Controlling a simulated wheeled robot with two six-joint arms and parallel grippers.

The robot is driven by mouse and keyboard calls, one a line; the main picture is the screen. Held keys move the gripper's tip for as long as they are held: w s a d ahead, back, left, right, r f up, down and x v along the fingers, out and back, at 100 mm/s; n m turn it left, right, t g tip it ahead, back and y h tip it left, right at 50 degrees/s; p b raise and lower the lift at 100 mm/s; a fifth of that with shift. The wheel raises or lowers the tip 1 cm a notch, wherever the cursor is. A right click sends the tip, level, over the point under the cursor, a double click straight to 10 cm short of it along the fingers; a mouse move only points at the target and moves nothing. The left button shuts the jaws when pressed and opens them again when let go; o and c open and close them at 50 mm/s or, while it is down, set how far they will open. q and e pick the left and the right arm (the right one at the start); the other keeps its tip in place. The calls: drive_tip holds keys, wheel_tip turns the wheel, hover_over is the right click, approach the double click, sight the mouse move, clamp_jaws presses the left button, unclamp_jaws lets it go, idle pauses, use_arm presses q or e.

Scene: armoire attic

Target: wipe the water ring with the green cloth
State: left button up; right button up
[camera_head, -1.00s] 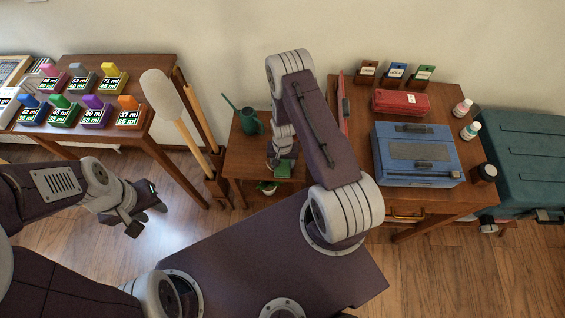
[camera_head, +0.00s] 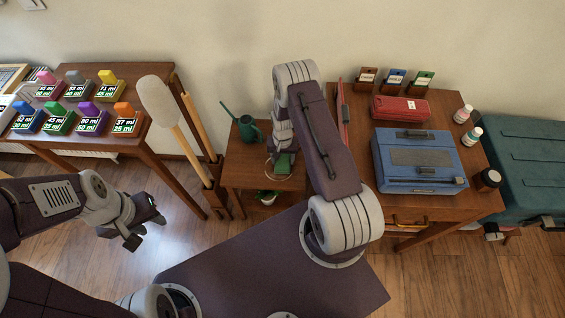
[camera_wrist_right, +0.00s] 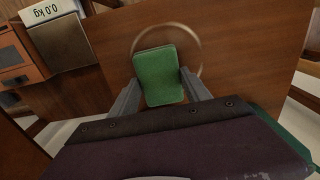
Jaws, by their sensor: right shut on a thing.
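The green cloth (camera_wrist_right: 158,76) is a folded pad between the fingers of my right gripper (camera_wrist_right: 160,90) in the right wrist view. The cloth also shows on the small brown table in the head view (camera_head: 284,165). The water ring (camera_wrist_right: 199,58) is a pale circle on the brown tabletop. The cloth overlaps its left and lower part, and the ring's top and right side are visible. My right gripper (camera_head: 284,152) is shut on the cloth, partly hidden by its wrist. My left gripper (camera_head: 146,228) is empty, with its fingers apart, over the floor at left.
A green watering can (camera_head: 249,128) stands on the small table (camera_head: 240,172), left of the cloth. A plant sits below the tabletop. The desk with a blue typewriter (camera_head: 420,160) stands close at right. Long-handled tools (camera_head: 185,140) lean at left.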

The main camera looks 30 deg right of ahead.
drive_tip(key=shift+w+d+f+b, duration=0.1)
drive_tip(key=shift+w+d+b, duration=0.25)
drive_tip(key=shift+w+b, duration=0.2)
drive_tip(key=shift+w+d+f+b, duration=0.1)
drive_tip(key=shift+w+d+b, duration=0.3)
drive_tip(key=shift+w, duration=0.2)
drive_tip(key=shift+w+d+r, duration=0.2)
drive_tip(key=shift+w+r, duration=0.05)
drive_tip(key=shift+w, duration=0.2)
drive_tip(key=shift+f, duration=0.1)
drive_tip(key=shift+s+a+r, duration=0.15)
drive_tip(key=shift+s+r, duration=0.05)
drive_tip(key=shift+s, duration=0.05)
drive_tip(key=shift+s+a+p, duration=0.35)
drive_tip(key=shift+s+p, duration=0.15)
drive_tip(key=shift+s, duration=0.05)
drive_tip(key=shift+s+a+p, duration=0.3)
drive_tip(key=shift+s+p, duration=0.2)
drive_tip(key=shift+s, duration=0.05)
drive_tip(key=shift+s+a+f, duration=0.1)
drive_tip(key=shift+s+a, duration=0.1)
drive_tip(key=shift+s, duration=0.05)
